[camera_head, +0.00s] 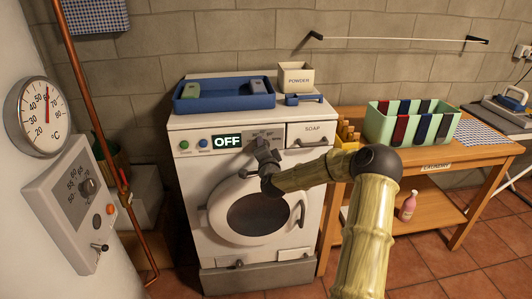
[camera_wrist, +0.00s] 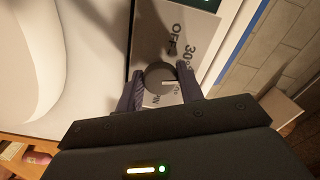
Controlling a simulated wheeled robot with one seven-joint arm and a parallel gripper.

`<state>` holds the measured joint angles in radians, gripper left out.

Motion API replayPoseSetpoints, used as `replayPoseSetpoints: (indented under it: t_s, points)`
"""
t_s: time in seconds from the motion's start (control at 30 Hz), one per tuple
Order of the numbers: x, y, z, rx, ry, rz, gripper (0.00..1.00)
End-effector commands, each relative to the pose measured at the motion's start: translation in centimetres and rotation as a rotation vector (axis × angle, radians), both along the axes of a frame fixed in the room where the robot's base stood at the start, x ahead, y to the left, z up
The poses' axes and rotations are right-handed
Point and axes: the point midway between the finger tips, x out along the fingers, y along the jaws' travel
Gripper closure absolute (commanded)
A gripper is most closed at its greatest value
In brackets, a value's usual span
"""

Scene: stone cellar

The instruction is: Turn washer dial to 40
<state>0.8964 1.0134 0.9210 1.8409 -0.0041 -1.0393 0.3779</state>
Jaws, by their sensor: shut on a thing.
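The white washer (camera_head: 187,190) stands against the wall in the head view, with its round door (camera_head: 218,222) closed. Its display (camera_head: 227,141) reads OFF. The dark round dial (camera_wrist: 158,74) shows in the wrist view with a white mark on its right side. The labels OFF and 30° are readable beside it; other lettering is partly hidden. My gripper (camera_wrist: 160,82) is shut on the dial, one finger on each side. In the head view my gripper (camera_head: 264,152) reaches the control panel and covers most of the dial.
A blue tray (camera_head: 223,101) and a powder box (camera_head: 297,78) stand on the washer. The soap drawer (camera_head: 310,132) is right of the dial. A wooden table (camera_head: 465,165) with a green sorter (camera_head: 400,135) stands at right. A wall control box (camera_head: 80,210) is at left.

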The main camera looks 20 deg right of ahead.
Motion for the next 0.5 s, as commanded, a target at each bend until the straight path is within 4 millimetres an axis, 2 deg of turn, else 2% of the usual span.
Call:
replayPoseSetpoints:
  t_s: [0.03,0.2,0.5]
  points:
    - [-0.1,-0.2,-0.6,0.036,-0.005,-0.005,0.85]
    - [0.0,-0.2,-0.5,0.147,-0.036,-0.004,0.85]
    - [0.3,0.8,-0.3,0.239,-0.065,0.006,0.85]
